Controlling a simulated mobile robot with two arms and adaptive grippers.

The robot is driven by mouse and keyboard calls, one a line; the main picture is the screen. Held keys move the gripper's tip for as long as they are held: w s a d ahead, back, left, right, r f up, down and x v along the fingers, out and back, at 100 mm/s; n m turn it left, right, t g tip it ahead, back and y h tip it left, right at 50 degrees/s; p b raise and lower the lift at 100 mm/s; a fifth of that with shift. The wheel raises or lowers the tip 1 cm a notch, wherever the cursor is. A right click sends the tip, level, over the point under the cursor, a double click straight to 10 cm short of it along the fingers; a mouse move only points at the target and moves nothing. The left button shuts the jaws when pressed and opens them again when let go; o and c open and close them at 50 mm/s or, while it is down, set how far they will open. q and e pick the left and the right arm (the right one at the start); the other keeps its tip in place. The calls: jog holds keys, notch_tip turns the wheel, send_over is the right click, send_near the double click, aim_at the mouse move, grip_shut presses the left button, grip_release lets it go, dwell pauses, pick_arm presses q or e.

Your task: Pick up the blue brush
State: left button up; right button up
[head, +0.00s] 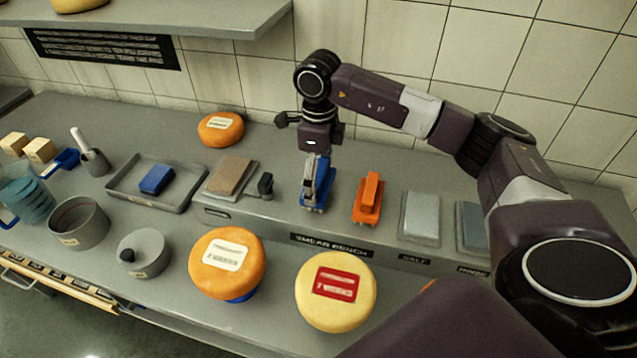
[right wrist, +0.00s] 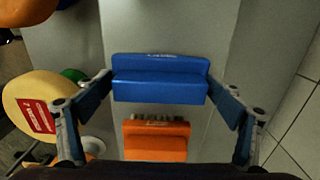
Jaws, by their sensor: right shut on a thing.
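The blue brush (head: 322,190) is at the raised grey ledge, left of the orange brush (head: 368,198). My right gripper (head: 316,165) is above it, pointing down. In the right wrist view the blue brush (right wrist: 160,80) lies crosswise between the two fingers, which press on its ends. The gripper is shut on it. I cannot tell whether the brush is clear of the ledge. In that view the orange brush (right wrist: 156,142) lies beside it, apart from the fingers. My left gripper is not in view.
An orange cheese wheel (head: 221,128) stands behind. Another orange wheel (head: 222,282) and a yellow wheel (head: 335,312) stand in front of the ledge. A grey tray (head: 190,204) with a blue block is to the left. Grey pads (head: 421,218) lie to the right. A tiled wall closes the back.

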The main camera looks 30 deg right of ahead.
notch_tip(320, 180, up, 11)
jog(key=b, duration=0.3)
jog(key=shift+w, duration=0.1)
notch_tip(320, 180, up, 6)
jog(key=p, duration=0.2)
send_over(318, 172)
jog(key=shift+r, duration=0.95)
jog(key=o, duration=0.6)
jog(key=c, duration=0.3)
